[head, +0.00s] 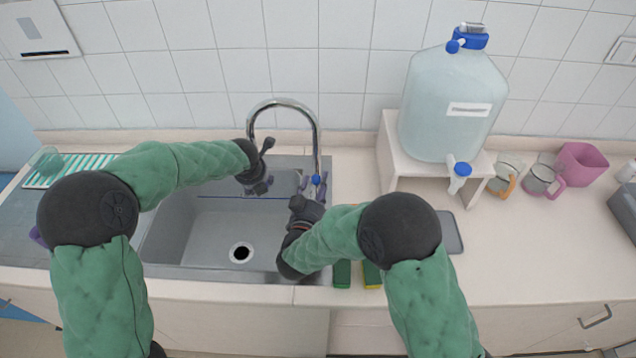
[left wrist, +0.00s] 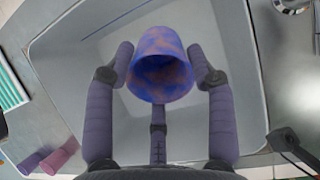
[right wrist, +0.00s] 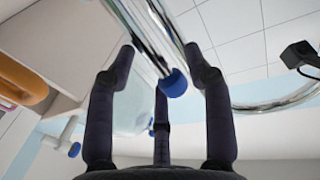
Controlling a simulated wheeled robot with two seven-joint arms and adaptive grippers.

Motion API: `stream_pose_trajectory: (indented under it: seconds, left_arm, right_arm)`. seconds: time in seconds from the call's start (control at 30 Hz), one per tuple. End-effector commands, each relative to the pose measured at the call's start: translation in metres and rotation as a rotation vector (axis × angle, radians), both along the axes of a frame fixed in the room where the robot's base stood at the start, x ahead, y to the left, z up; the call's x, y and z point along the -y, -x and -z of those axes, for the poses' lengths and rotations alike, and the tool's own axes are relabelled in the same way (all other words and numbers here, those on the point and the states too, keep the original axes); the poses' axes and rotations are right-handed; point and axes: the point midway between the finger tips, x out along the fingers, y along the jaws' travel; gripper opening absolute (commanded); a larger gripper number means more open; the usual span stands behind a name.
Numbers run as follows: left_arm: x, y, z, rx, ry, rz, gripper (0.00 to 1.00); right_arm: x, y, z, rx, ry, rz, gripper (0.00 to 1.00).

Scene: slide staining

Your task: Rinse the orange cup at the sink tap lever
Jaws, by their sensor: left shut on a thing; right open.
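The cup (left wrist: 160,66) in the left wrist view is blue-purple with orange patches. My left gripper (left wrist: 160,78) is shut on it, with fingers on both sides. In the head view my left gripper (head: 258,186) is above the sink basin; the cup is mostly hidden there. The chrome tap (head: 284,103) arches over the basin. Its blue-tipped end (head: 316,180) is beside my right gripper (head: 311,186). In the right wrist view the blue tip (right wrist: 173,83) lies between the open fingers of my right gripper (right wrist: 160,62); contact cannot be told.
The sink basin (head: 210,235) has an open drain (head: 242,252). A water jug (head: 452,105) stands on a white stand (head: 390,150) at right, near mugs (head: 543,180) and a pink container (head: 583,163). Sponges (head: 342,274) lie at the front edge. A striped mat (head: 75,168) is at left.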

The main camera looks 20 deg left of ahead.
Motion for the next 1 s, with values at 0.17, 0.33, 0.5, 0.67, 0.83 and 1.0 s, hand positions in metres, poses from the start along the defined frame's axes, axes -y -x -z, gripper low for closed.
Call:
stream_pose_trajectory:
  seconds: [0.17,0.33,0.5,0.67,0.83,1.0]
  left_arm:
    - [0.000,0.000,0.000,0.000,0.000,0.000,0.23]
    - [0.000,0.000,0.000,0.000,0.000,0.000,0.23]
    - [0.000,0.000,0.000,0.000,0.000,0.000,0.23]
    - [0.000,0.000,0.000,0.000,0.000,0.000,0.23]
    - [0.000,0.000,0.000,0.000,0.000,0.000,0.23]
    - [0.000,0.000,0.000,0.000,0.000,0.000,0.23]
  right_arm:
    - [0.000,-0.008,0.001,-0.001,0.001,0.000,0.52]
    - [0.000,-0.009,0.000,-0.001,0.001,-0.001,0.52]
    - [0.000,-0.008,0.000,-0.001,0.001,0.000,0.26]
    - [-0.001,-0.008,0.001,-0.002,0.002,-0.002,0.00]
    - [0.003,-0.009,0.002,-0.012,-0.029,-0.002,0.00]
    - [0.011,-0.011,0.003,-0.032,-0.113,0.000,0.00]
